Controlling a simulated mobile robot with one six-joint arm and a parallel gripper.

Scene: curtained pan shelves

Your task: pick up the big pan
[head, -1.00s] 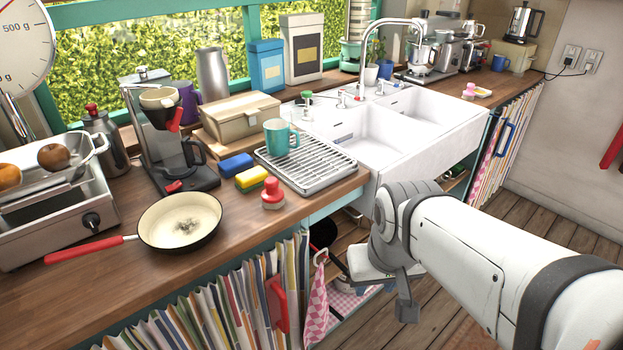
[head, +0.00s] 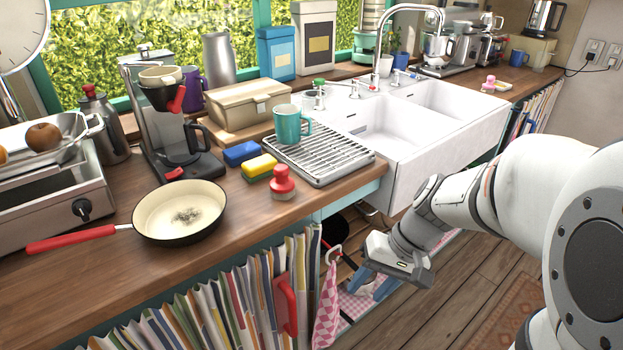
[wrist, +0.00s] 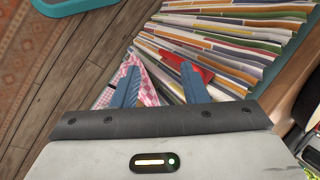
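A cream pan (head: 181,212) with a dark rim and a red handle sits on the wooden counter, its handle pointing left. A dark round item (head: 336,233), perhaps another pan, partly shows in the open shelf under the counter; I cannot tell its full shape. Which pan is the big one is not clear. My gripper (head: 373,287) is low in front of the shelf, right of the striped curtain. In the wrist view my gripper (wrist: 158,68) has its two blue fingers spread with nothing held between them.
The striped curtain (head: 215,310) covers the shelves at left, with a red item (head: 285,304) on it. A pink checked cloth (head: 327,305) hangs at its right edge. Open wooden floor (head: 470,300) lies at right.

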